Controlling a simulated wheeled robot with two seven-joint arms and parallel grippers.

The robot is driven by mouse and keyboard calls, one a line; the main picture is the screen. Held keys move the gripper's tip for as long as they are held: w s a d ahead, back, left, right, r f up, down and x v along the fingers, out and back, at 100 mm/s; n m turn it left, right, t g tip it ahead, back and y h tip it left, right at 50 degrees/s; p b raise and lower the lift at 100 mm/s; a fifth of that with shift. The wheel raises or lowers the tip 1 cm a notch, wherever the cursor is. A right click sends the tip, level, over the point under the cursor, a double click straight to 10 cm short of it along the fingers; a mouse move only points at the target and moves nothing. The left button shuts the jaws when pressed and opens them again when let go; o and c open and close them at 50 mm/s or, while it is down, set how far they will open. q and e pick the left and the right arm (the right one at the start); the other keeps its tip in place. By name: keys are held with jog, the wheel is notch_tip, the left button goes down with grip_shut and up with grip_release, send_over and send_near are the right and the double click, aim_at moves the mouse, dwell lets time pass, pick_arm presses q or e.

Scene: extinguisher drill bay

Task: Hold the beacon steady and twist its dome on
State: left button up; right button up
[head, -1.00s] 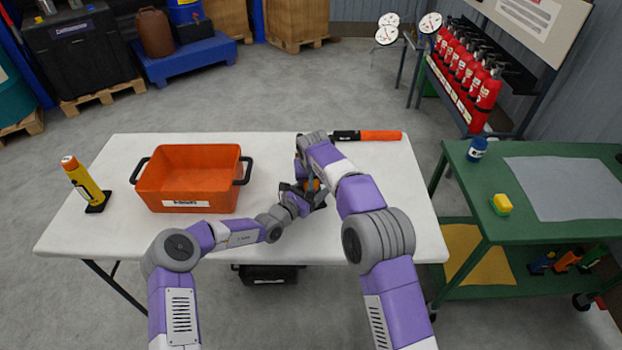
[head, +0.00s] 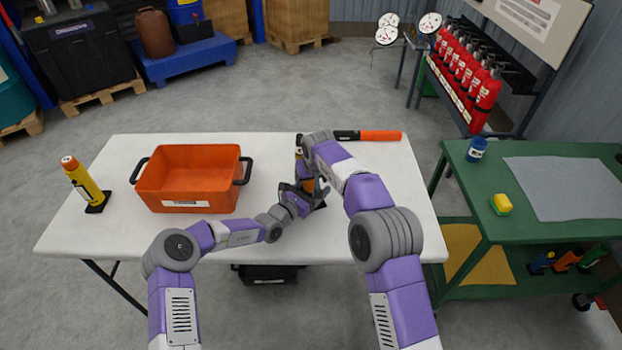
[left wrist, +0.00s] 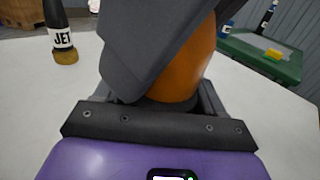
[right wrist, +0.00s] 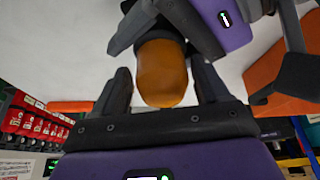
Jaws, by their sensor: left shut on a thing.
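The beacon (head: 308,185) shows as an orange piece on a dark base between my grippers near the table's right side. My left gripper (head: 312,192) is shut on it low down. In the left wrist view its orange side (left wrist: 198,62) is partly covered by a dark grey gripper part. In the right wrist view the rounded orange dome (right wrist: 162,75) lies between the fingers of my right gripper (right wrist: 162,82), which are open with gaps on both sides. I cannot tell how the dome is seated.
An orange crate (head: 190,180) stands left of the grippers on the white table (head: 120,235). A yellow cylinder (head: 83,183) stands at the far left. A black and orange baton (head: 375,135) lies at the back. A green cart (head: 520,240) is right.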

jog(key=shift+s+a, duration=0.1)
jog(key=shift+a, duration=0.1)
jog(key=shift+r, duration=0.15)
jog(key=v, duration=0.7)
jog(key=shift+d+r, duration=0.25)
jog(key=shift+r, duration=0.05)
jog(key=shift+s, duration=0.1)
